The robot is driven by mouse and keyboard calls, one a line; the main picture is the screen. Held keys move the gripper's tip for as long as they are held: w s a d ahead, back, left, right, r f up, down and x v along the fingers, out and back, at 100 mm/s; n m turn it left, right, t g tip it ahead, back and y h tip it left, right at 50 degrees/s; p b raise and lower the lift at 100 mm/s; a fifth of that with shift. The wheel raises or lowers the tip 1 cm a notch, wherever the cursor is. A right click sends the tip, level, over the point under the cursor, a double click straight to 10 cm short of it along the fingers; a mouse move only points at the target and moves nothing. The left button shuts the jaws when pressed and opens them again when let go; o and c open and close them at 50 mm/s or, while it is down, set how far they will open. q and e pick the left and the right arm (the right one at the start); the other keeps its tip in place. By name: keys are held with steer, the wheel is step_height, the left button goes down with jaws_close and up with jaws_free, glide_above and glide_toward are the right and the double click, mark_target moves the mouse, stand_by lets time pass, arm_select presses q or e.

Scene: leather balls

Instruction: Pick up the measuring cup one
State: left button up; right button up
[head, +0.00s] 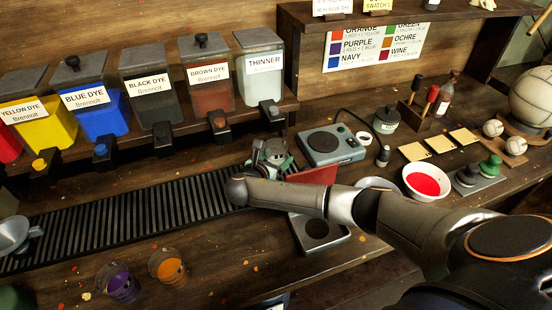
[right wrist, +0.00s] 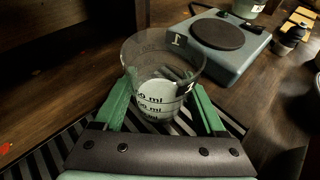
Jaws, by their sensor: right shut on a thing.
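The measuring cup one (right wrist: 165,62) is a clear, wide-mouthed cup with ml marks, a pale lower part and a "1" label near its rim. In the right wrist view it stands upright between the green fingers of my right gripper (right wrist: 165,108), which is shut on it. In the head view my right gripper (head: 270,160) is at the far end of the black slatted grate, below the thinner tank; the cup is mostly hidden there by the gripper. I cannot tell whether the cup touches the surface below. My left gripper is not in view.
Dye tanks with spouts and the thinner tank (head: 260,72) line the back. A hot plate (head: 330,144) stands just right of the cup. Cups of purple (head: 120,284) and orange (head: 168,267) stand at the front left. A bowl of red (head: 426,182) is at the right.

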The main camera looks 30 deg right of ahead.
mark_target(280, 147)
steer(key=c, duration=0.7)
steer(key=shift+o, duration=0.2)
steer(key=shift+r+p, duration=0.5)
steer(key=shift+r, duration=1.2)
steer(key=s+a, duration=0.3)
steer(key=a, duration=0.2)
steer(key=s+a, duration=0.3)
steer(key=a, duration=0.2)
steer(key=s+a, duration=0.3)
steer(key=a, duration=0.2)
steer(key=shift+s+a, duration=0.1)
steer(key=shift+s, duration=0.15)
